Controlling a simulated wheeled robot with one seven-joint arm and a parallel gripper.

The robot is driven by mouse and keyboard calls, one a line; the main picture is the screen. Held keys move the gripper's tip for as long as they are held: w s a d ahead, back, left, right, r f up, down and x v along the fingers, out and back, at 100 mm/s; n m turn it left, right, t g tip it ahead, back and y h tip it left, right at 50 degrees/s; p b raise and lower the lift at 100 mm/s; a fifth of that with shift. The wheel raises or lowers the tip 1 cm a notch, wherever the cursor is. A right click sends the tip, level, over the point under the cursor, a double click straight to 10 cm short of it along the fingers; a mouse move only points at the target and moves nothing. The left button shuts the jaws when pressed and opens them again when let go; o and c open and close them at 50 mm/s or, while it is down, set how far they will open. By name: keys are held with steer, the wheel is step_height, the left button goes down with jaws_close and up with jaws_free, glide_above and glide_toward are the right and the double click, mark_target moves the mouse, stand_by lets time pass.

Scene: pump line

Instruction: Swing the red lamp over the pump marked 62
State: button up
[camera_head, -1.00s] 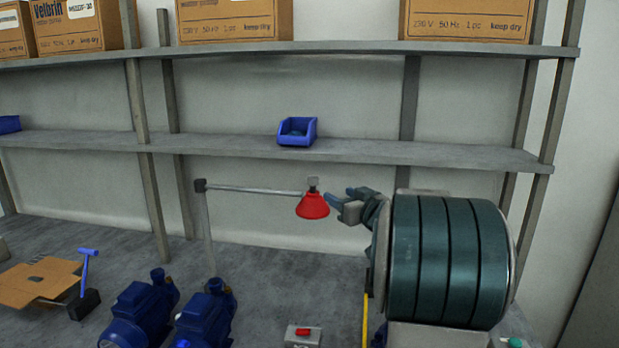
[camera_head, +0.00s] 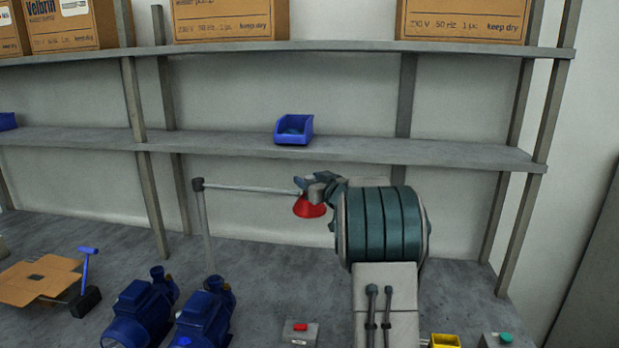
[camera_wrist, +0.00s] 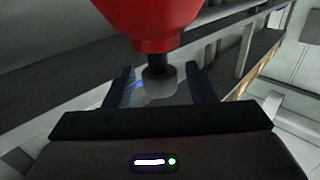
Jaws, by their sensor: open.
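The red lamp (camera_head: 309,208) hangs at the right end of a thin grey swing arm (camera_head: 250,188) on an upright post (camera_head: 205,225). My gripper (camera_head: 307,184) is at the lamp's top. In the wrist view the red shade (camera_wrist: 155,22) fills the top, and its pale knob (camera_wrist: 160,82) sits between the two open fingers of my gripper (camera_wrist: 160,90); I cannot tell whether they touch it. Two blue pumps, a left one (camera_head: 140,312) and a right one (camera_head: 205,318), stand on the bench left of my arm. No number is readable on either.
A small box with a red button (camera_head: 300,333) stands on the bench right of the pumps. A blue bin (camera_head: 294,130) is on the shelf above. A yellow container (camera_head: 445,341) is at front right.

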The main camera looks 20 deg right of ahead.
steer(key=shift+w, duration=0.2)
jaws_close()
steer(key=shift+a, duration=0.1)
steer(key=shift+s+f+b, duration=0.1)
steer(key=shift+b, duration=0.25)
